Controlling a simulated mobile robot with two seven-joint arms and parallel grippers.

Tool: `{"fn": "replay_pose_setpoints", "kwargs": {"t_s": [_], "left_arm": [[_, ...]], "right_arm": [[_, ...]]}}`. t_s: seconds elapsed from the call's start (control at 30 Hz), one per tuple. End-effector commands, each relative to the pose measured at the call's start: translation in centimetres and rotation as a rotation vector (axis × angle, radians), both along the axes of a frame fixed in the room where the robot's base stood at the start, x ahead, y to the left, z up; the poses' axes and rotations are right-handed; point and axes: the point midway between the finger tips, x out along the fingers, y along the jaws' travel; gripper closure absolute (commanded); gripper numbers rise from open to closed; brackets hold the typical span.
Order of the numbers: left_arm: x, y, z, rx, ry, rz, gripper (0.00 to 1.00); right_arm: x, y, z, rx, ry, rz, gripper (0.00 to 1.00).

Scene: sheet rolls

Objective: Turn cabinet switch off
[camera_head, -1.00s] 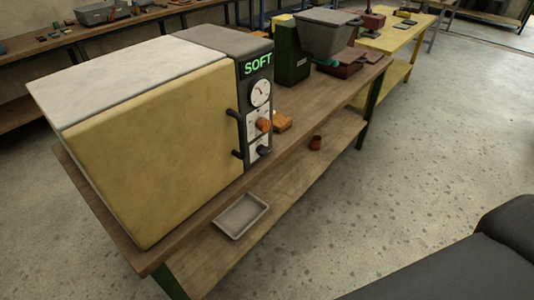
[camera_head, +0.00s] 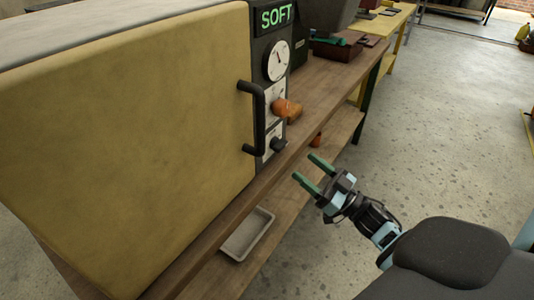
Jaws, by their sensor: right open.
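The cabinet (camera_head: 130,120) is a large box with a yellow door and a black bar handle (camera_head: 258,118). It stands on a wooden bench. Its dark control panel on the right side has a lit green "SOFT" display (camera_head: 276,15), a white round dial (camera_head: 277,61), an orange knob (camera_head: 281,107) and a black knob (camera_head: 278,145) below it. My right gripper (camera_head: 309,171) is open and empty, its green fingers pointing up and left toward the panel. It is apart from the panel, to the lower right of the black knob. My left gripper is out of view.
The bench top edge (camera_head: 225,222) runs in front of the cabinet. A grey tray (camera_head: 247,235) lies on the lower shelf. A brown box (camera_head: 337,47) sits farther along the bench. Open concrete floor (camera_head: 450,120) lies to the right.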

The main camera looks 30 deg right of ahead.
Motion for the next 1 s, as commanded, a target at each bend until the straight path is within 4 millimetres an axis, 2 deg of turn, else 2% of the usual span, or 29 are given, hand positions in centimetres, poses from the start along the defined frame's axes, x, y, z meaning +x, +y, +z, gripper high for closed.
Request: {"fn": "replay_pose_setpoints", "kwargs": {"t_s": [0.33,0.7,1.0], "left_arm": [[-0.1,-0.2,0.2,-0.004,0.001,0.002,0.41],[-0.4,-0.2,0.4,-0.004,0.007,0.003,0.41],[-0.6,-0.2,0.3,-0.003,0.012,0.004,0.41]], "right_arm": [[0.8,0.1,0.9,0.002,-0.020,0.015,0.38],[5.2,1.9,2.9,0.002,-0.020,0.014,0.38],[6.9,2.7,3.5,0.002,-0.017,0.014,0.38]]}}
